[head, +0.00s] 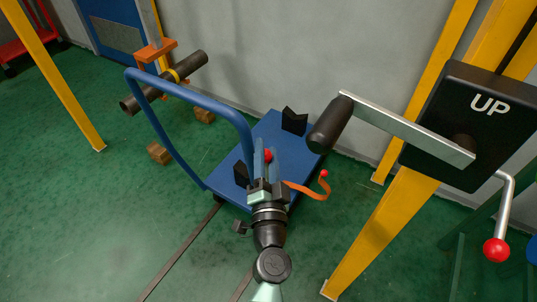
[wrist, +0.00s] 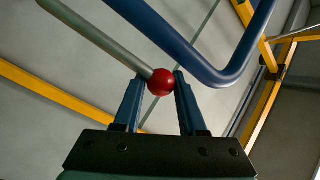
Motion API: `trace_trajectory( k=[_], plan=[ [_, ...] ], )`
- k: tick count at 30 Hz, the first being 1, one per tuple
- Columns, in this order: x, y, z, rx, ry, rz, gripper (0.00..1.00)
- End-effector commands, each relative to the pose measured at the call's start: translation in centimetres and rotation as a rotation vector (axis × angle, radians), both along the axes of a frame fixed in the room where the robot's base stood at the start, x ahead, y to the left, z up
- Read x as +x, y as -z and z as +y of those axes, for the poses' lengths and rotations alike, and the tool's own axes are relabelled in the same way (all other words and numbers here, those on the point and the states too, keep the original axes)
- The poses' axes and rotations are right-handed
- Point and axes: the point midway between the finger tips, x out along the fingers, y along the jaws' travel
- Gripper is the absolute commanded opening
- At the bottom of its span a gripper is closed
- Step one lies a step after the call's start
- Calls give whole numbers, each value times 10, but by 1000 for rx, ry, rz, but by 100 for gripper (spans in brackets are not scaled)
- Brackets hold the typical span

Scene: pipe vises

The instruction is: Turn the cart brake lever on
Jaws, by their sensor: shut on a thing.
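The blue cart (head: 268,130) stands on the green floor, with its tall blue push handle (head: 196,98) toward me. My gripper (head: 265,158) is over the near end of the cart, close to the handle. Its two blue fingers are shut on a red ball knob (head: 267,154). In the wrist view the knob (wrist: 160,82) sits between the fingertips (wrist: 159,80), at the end of a grey lever rod (wrist: 95,40) running to the upper left. The handle (wrist: 200,50) passes close to the fingers there. The rod's base is hidden in the head view.
An orange curved piece with a red tip (head: 318,190) is right of my gripper. A black UP panel (head: 470,125) with a crank (head: 400,125) and red-knobbed lever (head: 497,248) stands at right. A pipe in an orange vise (head: 165,82) is behind the handle. Open floor lies left.

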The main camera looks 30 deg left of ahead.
Motion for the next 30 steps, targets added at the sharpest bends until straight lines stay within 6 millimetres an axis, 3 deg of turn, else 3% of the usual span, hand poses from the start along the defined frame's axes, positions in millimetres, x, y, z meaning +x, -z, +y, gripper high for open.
trace_trajectory(
  k=[1, 6, 30],
  plan=[
    [-4, 8, 4, -2, -11, 16, 46],
    [-3, 6, 4, -3, -12, 11, 73],
    [-3, -2, 7, 1, -17, -4, 73]
  ],
)
